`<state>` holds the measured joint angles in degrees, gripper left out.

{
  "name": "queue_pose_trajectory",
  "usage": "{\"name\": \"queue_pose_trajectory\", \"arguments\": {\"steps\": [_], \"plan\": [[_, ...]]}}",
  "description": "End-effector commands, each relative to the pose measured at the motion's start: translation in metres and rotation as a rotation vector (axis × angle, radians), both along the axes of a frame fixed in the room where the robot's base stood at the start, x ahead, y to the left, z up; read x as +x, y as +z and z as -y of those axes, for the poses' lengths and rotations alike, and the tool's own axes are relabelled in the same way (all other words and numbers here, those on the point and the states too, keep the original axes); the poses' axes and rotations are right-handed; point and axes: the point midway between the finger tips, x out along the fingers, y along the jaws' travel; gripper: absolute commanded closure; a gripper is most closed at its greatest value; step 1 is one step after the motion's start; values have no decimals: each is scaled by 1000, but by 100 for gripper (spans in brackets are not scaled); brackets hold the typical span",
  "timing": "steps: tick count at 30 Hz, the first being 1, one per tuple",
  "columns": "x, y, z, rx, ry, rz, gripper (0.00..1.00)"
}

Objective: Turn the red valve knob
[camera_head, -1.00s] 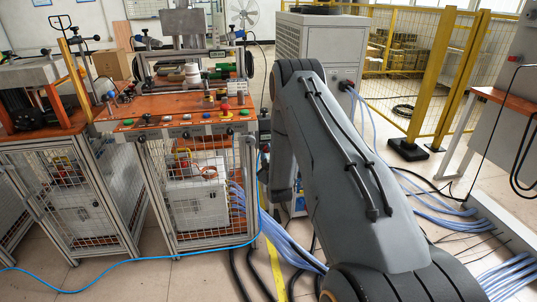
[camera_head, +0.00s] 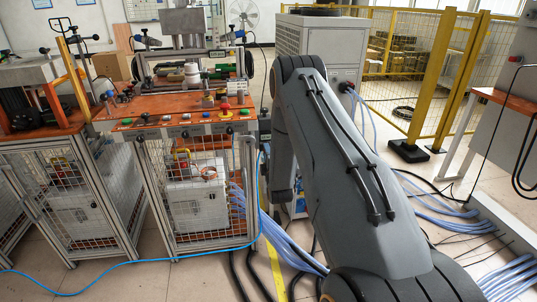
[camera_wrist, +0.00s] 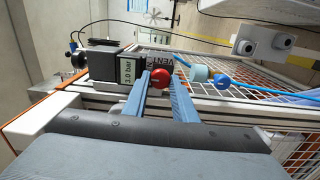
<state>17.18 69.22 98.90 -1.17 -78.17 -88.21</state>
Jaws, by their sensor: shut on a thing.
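The red valve knob (camera_wrist: 161,77) shows in the middle of the wrist view, next to a dark block with a "1.0 bar" display (camera_wrist: 127,72). My gripper (camera_wrist: 161,83) has its two blue fingers on either side of the knob and is shut on it. Part of the knob's base is hidden behind it. In the head view my arm hides the knob and my gripper.
A pale blue fitting (camera_wrist: 200,73) and blue hose (camera_wrist: 262,90) lie right of the knob, over a wire mesh guard (camera_wrist: 270,112). In the head view, an orange workbench (camera_head: 150,108) stands left of my arm and yellow fencing (camera_head: 430,85) right.

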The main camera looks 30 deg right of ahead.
Motion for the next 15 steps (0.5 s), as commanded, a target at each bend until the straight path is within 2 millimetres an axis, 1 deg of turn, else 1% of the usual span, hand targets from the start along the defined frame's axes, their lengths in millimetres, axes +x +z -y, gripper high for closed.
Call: {"name": "queue_pose_trajectory", "arguments": {"steps": [15], "plan": [[-2,-2,1,-34,-3,-13,98]]}}
